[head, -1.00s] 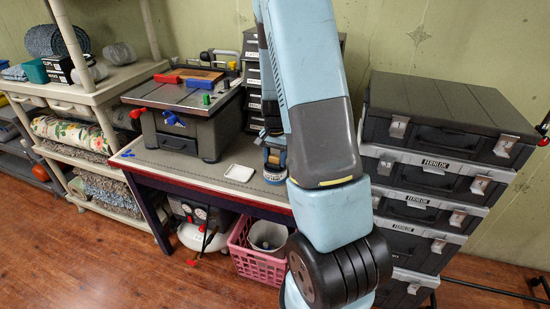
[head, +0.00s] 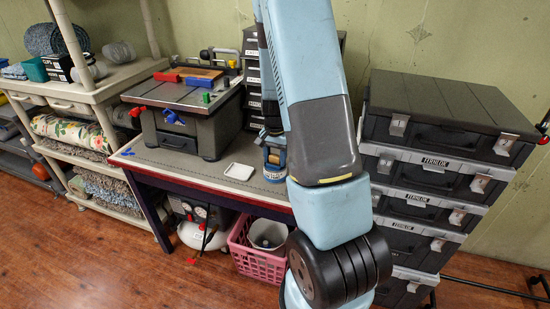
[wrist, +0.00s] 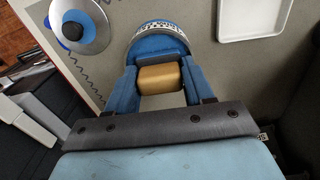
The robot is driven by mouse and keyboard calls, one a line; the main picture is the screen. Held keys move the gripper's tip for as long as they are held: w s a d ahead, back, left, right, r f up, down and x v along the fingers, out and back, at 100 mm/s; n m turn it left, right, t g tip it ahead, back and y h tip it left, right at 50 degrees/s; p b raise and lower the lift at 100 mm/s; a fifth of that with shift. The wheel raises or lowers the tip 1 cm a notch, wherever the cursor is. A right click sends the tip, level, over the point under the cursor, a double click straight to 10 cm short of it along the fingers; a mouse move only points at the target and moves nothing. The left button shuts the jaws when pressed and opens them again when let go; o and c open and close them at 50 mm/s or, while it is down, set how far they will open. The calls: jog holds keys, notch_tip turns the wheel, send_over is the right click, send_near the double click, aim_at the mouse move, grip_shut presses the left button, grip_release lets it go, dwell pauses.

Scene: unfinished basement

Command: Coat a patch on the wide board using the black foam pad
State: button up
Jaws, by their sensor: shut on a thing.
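My gripper (head: 272,150), also in the wrist view (wrist: 160,80), is low over the workbench, right of a white tray. Its two blue fingers are shut on a gold-coloured block (wrist: 161,78). A rounded blue body (wrist: 158,45) with a white patterned band lies just beyond the block; I cannot tell whether the two are one piece. I cannot make out a black foam pad; the underside is hidden. A brown wooden board (head: 203,72) lies on the dark machine table at the back left, between red and blue pieces; I cannot tell whether it is the wide board.
The white tray (head: 239,171) lies on the workbench (head: 200,172) and shows in the wrist view (wrist: 253,18). Dark cases (head: 440,140) stand right, small drawers (head: 253,75) behind. A pink basket (head: 255,262) is below.

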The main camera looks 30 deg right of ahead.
aim_at(275, 155)
dwell(0.6)
jog(key=shift+r, duration=3.45)
